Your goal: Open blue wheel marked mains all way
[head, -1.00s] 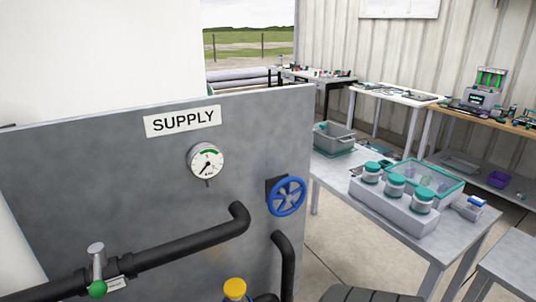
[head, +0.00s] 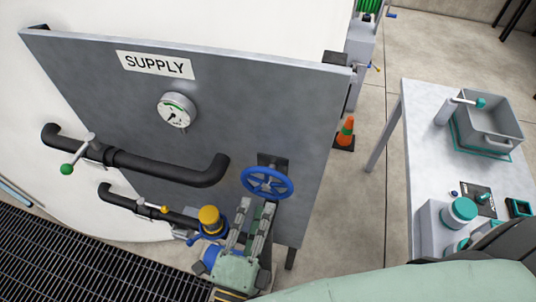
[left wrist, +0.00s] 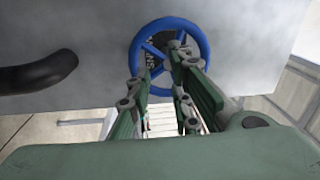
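The blue wheel (head: 267,183) is mounted on the right part of the grey SUPPLY panel (head: 110,95). In the left wrist view the open fingers (left wrist: 163,68) overlap the wheel's lower half. Nothing is held between them; I cannot tell whether a fingertip touches the rim. My right gripper is not in view.
A round gauge (head: 176,110) and black pipes (head: 165,166) sit left of the wheel. A green-tipped lever (head: 67,169) and a yellow-capped fitting (head: 209,219) are on the pipework. An orange cone (head: 345,133) and a table (head: 412,120) stand to the right.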

